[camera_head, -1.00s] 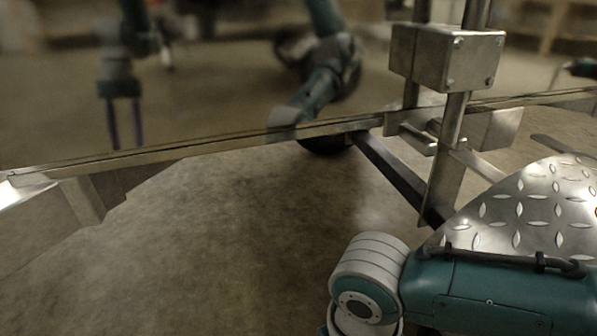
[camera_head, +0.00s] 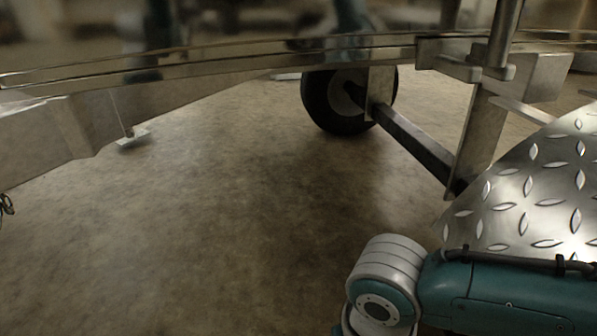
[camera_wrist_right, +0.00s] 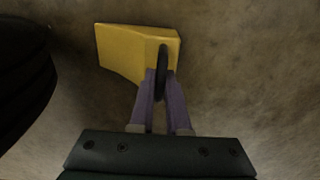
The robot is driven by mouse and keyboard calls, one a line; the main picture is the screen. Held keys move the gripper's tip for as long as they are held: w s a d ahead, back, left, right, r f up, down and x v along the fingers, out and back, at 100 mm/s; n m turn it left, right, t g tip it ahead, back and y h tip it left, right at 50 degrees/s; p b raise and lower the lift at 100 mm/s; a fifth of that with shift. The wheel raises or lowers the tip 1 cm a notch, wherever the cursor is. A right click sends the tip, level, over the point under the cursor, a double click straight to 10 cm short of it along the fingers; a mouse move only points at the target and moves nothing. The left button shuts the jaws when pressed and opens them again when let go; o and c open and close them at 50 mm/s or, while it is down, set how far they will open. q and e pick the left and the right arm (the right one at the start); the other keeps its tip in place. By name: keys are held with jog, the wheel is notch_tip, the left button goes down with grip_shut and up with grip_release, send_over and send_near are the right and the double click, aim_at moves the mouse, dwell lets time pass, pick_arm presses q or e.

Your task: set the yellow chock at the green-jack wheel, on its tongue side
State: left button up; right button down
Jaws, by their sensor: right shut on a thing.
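In the right wrist view my right gripper (camera_wrist_right: 161,93) is shut on the black handle of the yellow chock (camera_wrist_right: 128,50). The chock is near the floor; whether it touches the floor I cannot tell. A black tyre (camera_wrist_right: 22,85) is at the left of that view, with a gap of floor between it and the chock. In the head view a black wheel (camera_head: 345,101) stands on the floor under the trailer; no green jack shows beside it. The right gripper and chock are hidden from the head view, where only my right arm shows. My left gripper is not in view.
A shiny trailer edge rail (camera_head: 215,60) crosses the head view. A dark axle bar (camera_head: 415,143) runs from the wheel to a metal upright (camera_head: 475,135). A diamond-plate fender (camera_head: 540,190) is at right. A small pale plate (camera_head: 133,139) lies at left. The middle floor is clear.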

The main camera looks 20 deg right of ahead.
jog(key=c, duration=0.9)
grip_release()
notch_tip(320, 180, up, 12)
jog(key=p, duration=1)
jog(key=s+a+r+n+t+y, duration=0.2)
jog(key=s+a+r+n, duration=0.25)
jog(key=r, duration=0.25)
jog(key=s+d+r+t+h, duration=0.1)
jog(key=s+d+r, duration=0.3)
jog(key=d+r, duration=0.2)
jog(key=shift+r+t+p, duration=0.25)
jog(key=shift+t+p, duration=0.05)
jog(key=shift+t, duration=0.1)
